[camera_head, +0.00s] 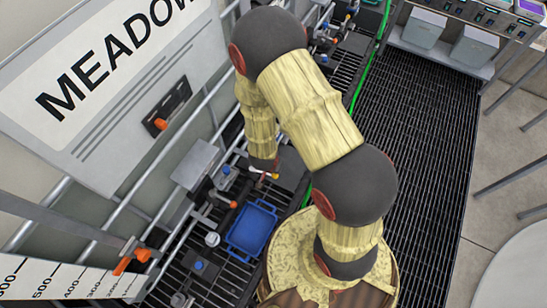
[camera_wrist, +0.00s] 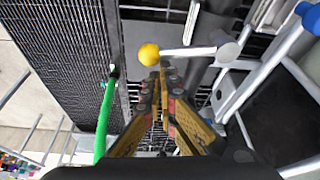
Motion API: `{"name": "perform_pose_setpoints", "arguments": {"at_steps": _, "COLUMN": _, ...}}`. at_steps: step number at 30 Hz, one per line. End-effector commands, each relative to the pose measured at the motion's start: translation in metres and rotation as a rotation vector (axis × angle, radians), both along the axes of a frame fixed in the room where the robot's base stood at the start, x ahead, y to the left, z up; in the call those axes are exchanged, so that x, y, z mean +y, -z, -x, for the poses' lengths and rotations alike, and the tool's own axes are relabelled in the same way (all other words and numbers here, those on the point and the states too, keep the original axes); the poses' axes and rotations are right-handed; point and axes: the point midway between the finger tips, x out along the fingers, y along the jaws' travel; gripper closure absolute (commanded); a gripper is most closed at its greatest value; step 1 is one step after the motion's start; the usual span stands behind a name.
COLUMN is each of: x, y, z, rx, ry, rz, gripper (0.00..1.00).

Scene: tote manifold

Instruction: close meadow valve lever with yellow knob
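The yellow knob (camera_wrist: 148,54) shows in the wrist view, at the left end of a pale lever rod. The rod runs right to a grey valve body (camera_wrist: 226,47). My gripper (camera_wrist: 161,70) points at the lever, with its fingertips just below the knob and rod in the picture. The fingertips are close together and nothing shows between them. I cannot tell whether they touch the lever. In the head view the MEADOW panel (camera_head: 100,85) stands at upper left. My arm reaches down in front of it and hides most of the gripper and lever there.
A blue tray (camera_head: 251,230) lies on the dark grating below my wrist. Grey pipes and a grey box (camera_head: 195,163) stand left of it. A green hose (camera_wrist: 104,120) runs left of my fingers. The grated walkway (camera_head: 420,120) at right is clear.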

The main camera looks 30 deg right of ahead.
Motion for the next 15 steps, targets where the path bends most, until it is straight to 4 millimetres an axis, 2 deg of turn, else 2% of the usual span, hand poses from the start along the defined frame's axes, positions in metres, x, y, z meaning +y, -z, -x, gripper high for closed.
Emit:
{"name": "perform_pose_setpoints", "arguments": {"at_steps": 6, "x": 0.0053, "y": -0.0012, "z": 0.0084, "rx": 0.002, "ry": 0.106, "rz": 0.0, "gripper": 1.0}}
{"name": "perform_pose_setpoints", "arguments": {"at_steps": 15, "x": 0.0082, "y": 0.0, "z": 0.0118, "rx": 0.0, "ry": 0.166, "rz": -0.001, "gripper": 1.0}}
